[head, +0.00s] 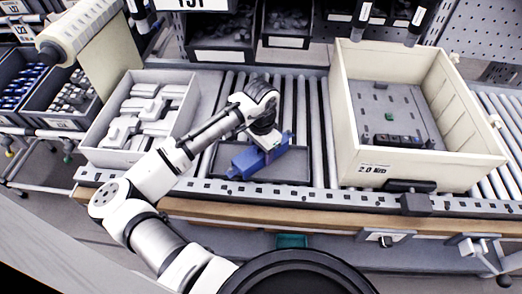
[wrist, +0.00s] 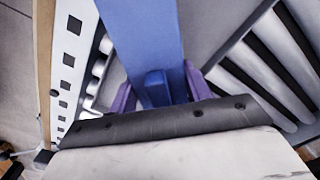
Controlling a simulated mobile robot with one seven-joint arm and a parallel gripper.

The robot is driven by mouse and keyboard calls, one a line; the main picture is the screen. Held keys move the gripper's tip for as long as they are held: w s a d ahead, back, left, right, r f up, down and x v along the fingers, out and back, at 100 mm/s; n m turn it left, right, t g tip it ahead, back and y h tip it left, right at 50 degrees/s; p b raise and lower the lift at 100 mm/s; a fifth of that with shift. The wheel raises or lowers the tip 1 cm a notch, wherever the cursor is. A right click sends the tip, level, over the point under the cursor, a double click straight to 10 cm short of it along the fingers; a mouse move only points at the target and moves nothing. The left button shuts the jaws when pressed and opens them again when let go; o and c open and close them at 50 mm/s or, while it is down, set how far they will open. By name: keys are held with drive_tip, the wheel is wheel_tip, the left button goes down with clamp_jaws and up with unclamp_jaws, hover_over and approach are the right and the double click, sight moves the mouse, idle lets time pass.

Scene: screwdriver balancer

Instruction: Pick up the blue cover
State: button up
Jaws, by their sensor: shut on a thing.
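The blue cover (head: 246,163) is a long blue piece over the shallow dark tray (head: 290,169) on the roller conveyor. My gripper (head: 268,144) comes down on it from above, near its right end. In the wrist view, the blue cover (wrist: 142,40) runs away from the camera. The two purple fingers of my gripper (wrist: 160,88) are shut on a raised part of it, one on each side. The fingertips are partly hidden by the cover. I cannot tell whether the cover touches the tray or is slightly above it.
A grey bin of white parts (head: 95,150) stands left of the tray. A large cream box (head: 345,130) with a grey insert stands to the right. Dark shelf bins (head: 222,57) are behind. Bare rollers (head: 318,120) lie between tray and cream box.

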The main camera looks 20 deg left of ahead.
wheel_tip(320, 180, up, 19)
drive_tip(key=b, duration=0.2)
wheel_tip(320, 180, down, 21)
drive_tip(key=m+b, duration=0.9)
drive_tip(key=b, duration=1.2)
drive_tip(key=shift+r, duration=0.15)
drive_tip(key=o, duration=1.1)
